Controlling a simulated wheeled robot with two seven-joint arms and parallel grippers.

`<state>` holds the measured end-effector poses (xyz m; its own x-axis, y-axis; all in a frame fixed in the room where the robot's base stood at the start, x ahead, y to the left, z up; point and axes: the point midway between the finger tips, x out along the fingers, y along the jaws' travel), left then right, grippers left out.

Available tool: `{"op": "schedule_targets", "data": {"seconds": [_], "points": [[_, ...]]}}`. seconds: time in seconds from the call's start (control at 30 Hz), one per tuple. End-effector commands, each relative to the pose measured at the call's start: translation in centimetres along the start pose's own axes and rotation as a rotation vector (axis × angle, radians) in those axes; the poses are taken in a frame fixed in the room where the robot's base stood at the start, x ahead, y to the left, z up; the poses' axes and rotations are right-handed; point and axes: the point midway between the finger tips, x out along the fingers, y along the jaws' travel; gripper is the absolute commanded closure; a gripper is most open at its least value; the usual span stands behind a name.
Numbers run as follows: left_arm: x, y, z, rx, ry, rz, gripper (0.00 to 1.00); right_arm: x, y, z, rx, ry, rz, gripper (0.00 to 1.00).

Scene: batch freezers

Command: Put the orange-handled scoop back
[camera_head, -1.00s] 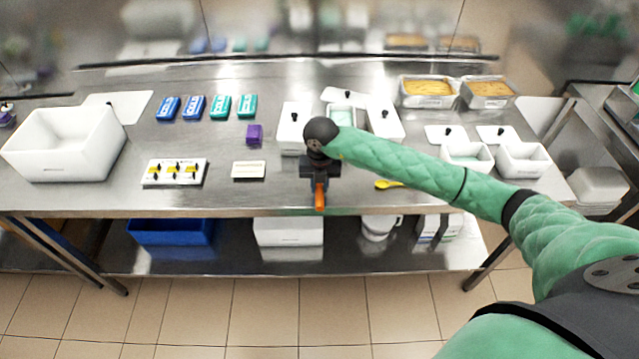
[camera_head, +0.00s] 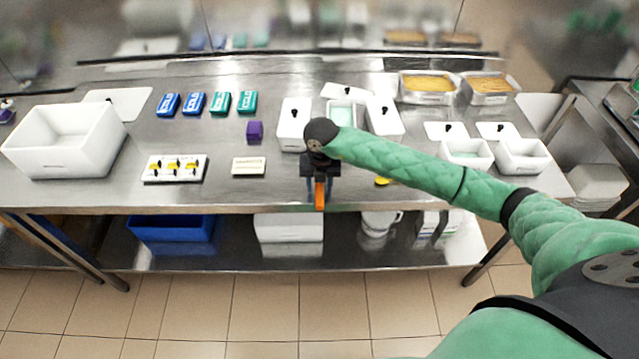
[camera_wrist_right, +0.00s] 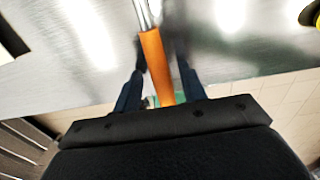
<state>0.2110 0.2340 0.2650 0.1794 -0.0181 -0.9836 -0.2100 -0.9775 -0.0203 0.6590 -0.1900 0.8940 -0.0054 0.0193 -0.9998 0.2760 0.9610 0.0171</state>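The orange-handled scoop (camera_head: 320,195) points its handle toward the table's front edge. In the right wrist view its orange handle (camera_wrist_right: 156,62) runs between the fingers, and part of its metal shaft shows above; the scoop's head is out of sight. My right gripper (camera_head: 321,190) is over the front of the table, its fingers on either side of the handle. In the right wrist view, my right gripper (camera_wrist_right: 163,85) shows narrow gaps between the handle and the fingers, so it looks open. My left gripper is not in view.
Left of my right gripper lie a small white block (camera_head: 249,166) and a white holder with yellow pieces (camera_head: 174,168). White lidded tubs (camera_head: 293,130) stand behind it. The front edge is close.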

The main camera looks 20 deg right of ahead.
Motion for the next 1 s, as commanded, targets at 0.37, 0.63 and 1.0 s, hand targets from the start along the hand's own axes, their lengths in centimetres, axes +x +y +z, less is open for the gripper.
{"op": "schedule_targets", "data": {"seconds": [0.37,0.63,1.0], "points": [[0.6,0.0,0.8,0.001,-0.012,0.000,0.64,-1.1,0.0,0.0,-0.001,-0.001,0.002,0.58],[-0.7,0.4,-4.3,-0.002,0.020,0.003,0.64,-4.7,0.1,0.1,-0.001,-0.003,0.002,0.58],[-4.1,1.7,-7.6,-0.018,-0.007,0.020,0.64,-9.6,0.0,0.1,0.000,-0.003,0.001,0.58]]}}
